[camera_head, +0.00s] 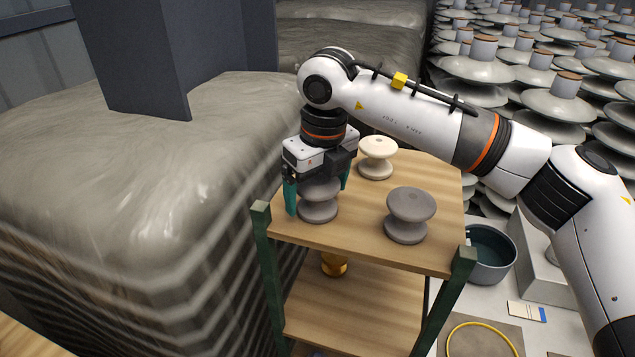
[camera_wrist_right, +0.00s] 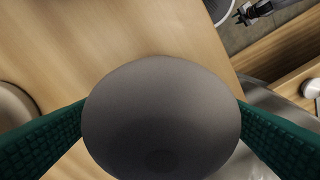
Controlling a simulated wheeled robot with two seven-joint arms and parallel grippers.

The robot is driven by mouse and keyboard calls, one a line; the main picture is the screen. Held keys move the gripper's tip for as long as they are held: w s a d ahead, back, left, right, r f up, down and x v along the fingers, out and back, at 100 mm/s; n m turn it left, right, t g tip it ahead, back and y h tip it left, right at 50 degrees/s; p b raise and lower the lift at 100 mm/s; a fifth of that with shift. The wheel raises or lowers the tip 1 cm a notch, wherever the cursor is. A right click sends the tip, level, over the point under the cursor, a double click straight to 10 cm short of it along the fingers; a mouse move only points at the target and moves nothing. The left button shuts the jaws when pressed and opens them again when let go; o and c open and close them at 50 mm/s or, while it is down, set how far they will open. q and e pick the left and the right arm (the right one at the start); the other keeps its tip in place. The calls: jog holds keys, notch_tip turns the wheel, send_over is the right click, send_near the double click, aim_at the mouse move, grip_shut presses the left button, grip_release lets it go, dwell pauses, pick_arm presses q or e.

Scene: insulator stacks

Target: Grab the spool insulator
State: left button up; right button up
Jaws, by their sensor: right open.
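A grey spool insulator (camera_head: 318,208) stands upright on the wooden top shelf (camera_head: 365,242) in the head view. My right gripper (camera_head: 318,197) is pointed down over it, with one green finger on each side. In the right wrist view the spool's round grey top (camera_wrist_right: 162,118) fills the middle, between the two green fingers. The fingers are open; whether either one touches the spool cannot be told. A darker grey spool (camera_head: 409,214) stands to the right, and a cream spool (camera_head: 377,157) stands behind. My left gripper is not in view.
Green posts (camera_head: 265,250) rise at the shelf's front corners. A lower shelf (camera_head: 350,310) holds a brass-coloured piece (camera_head: 333,264). A plastic-wrapped stack (camera_head: 130,170) stands close on the left. A dark bucket (camera_head: 490,255) and many stacked disc insulators (camera_head: 540,75) are on the right.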

jog(key=shift+f, duration=0.8)
